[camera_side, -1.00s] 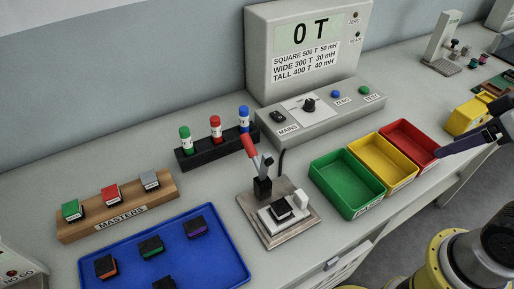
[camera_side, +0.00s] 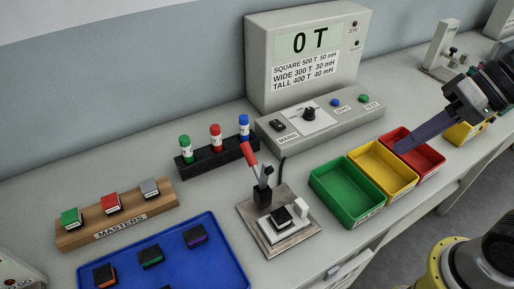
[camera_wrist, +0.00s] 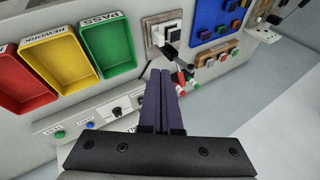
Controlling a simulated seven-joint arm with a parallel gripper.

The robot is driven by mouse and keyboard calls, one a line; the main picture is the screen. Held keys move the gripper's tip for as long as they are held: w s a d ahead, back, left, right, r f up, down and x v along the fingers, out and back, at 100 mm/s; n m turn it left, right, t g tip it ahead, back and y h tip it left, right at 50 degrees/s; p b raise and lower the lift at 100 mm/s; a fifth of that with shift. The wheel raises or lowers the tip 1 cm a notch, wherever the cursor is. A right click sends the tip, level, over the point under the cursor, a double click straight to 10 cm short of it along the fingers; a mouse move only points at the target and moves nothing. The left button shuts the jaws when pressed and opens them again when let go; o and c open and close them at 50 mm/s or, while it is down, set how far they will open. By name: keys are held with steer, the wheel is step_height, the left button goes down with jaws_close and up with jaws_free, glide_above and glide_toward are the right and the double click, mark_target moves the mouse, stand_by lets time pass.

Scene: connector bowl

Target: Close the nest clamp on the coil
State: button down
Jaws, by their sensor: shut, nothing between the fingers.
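The nest clamp (camera_side: 265,190) stands on a wooden base in the middle of the bench in the side view, its red handle (camera_side: 249,154) raised and leaning up to the left. A dark coil (camera_side: 281,216) sits in the white nest below it. The nest (camera_wrist: 157,35) and coil (camera_wrist: 172,33) also show at the top middle of the wrist view. My gripper (camera_side: 400,147) is shut and empty, above the red bin and well right of the clamp. In the wrist view its dark fingers (camera_wrist: 160,75) lie together; the handle is hard to separate from the pens there.
Green (camera_side: 346,193), yellow (camera_side: 382,168) and red (camera_side: 418,153) bins stand between my gripper and the clamp. A tester (camera_side: 320,118) and a pen rack (camera_side: 217,151) are behind. A masters block (camera_side: 118,214) and blue tray (camera_side: 220,265) with coils are left.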

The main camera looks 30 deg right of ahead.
steer(key=w+a+f+m+y, duration=0.1)
steer(key=w+a+m+y, duration=0.2)
steer(key=w, duration=0.6)
steer(key=w+a+f+m+y, duration=0.1)
steer(key=w+a+m+y, duration=0.25)
steer(key=w, duration=0.45)
steer(key=m, duration=0.5)
glide_toward(254, 159)
steer(key=w+d+f, duration=0.3)
steer(key=w+f, duration=0.1)
steer(key=w, duration=0.1)
steer(key=shift+w+d+f, duration=0.15)
steer(key=shift+d, duration=0.05)
steer(key=x, duration=1)
steer(key=shift+a+r, duration=0.2)
steer(key=shift+a, duration=0.05)
steer(key=shift+s+a+r, duration=0.1)
steer(key=shift+s+r, duration=0.65)
steer(key=shift+r, duration=0.3)
steer(key=shift+s+a+r, duration=0.1)
steer(key=shift+s+r, duration=0.3)
steer(key=shift+r, duration=0.15)
